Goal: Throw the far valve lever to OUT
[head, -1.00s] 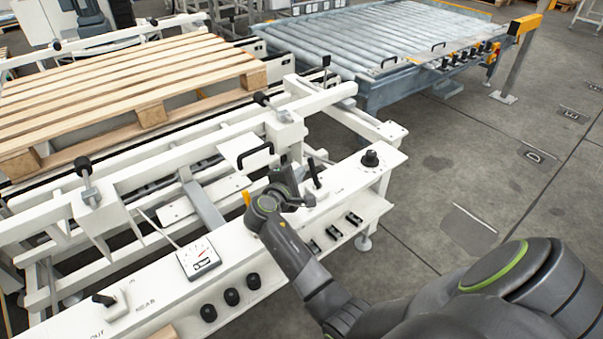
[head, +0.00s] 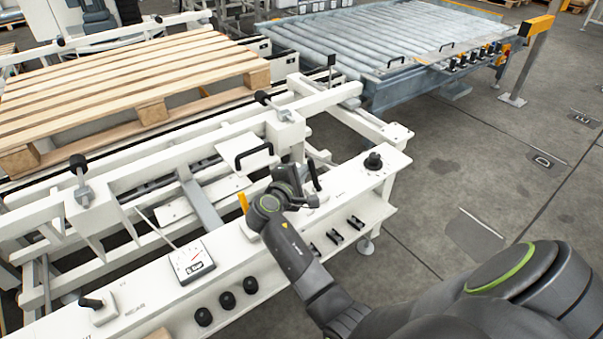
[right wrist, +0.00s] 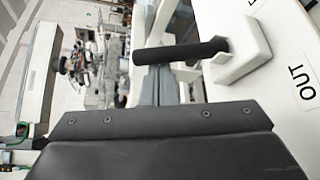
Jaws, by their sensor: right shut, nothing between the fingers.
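The far valve lever (head: 314,178) is a black handle on a white mount on the white front rail, right of centre in the head view. In the right wrist view the lever (right wrist: 180,52) lies across the picture above my gripper, coming out of its white mount (right wrist: 243,52), with an OUT label (right wrist: 300,84) at the right. My right gripper (head: 302,198) is shut and empty, close beside the lever on its left. I cannot tell whether they touch. The near valve lever (head: 92,302) stands at the lower left. My left gripper is not in view.
A gauge (head: 192,260) and several black knobs (head: 228,299) sit along the rail. A black dial (head: 373,161) is right of the far lever. A wooden pallet (head: 120,75) lies behind, with a roller conveyor (head: 385,40) at back right.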

